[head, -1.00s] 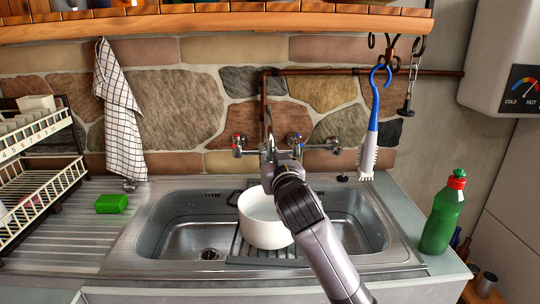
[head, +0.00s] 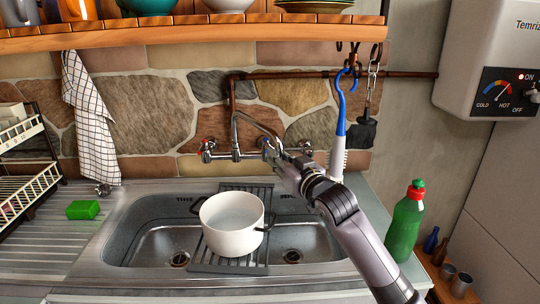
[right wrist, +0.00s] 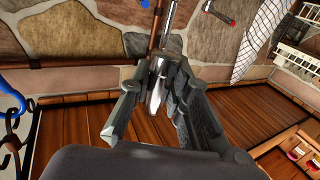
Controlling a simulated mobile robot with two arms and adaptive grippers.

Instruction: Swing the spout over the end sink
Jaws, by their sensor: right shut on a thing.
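The curved metal spout (head: 255,121) rises from the wall tap and reaches to the right, its end toward the right basin side. My right gripper (head: 279,162) is shut on the spout's end, behind and right of the pot. In the right wrist view the metal spout tip (right wrist: 157,92) sits between the two fingers (right wrist: 155,100). The double sink has a left basin (head: 155,243) and a right basin (head: 308,238). My left gripper is not in view.
A white pot (head: 231,238) stands on a dark rack (head: 228,266) across the sink's middle. A blue-handled brush (head: 341,125) hangs close to my right gripper. A green bottle (head: 405,225) stands right of the sink, and a green sponge (head: 83,209) lies left on the drainer.

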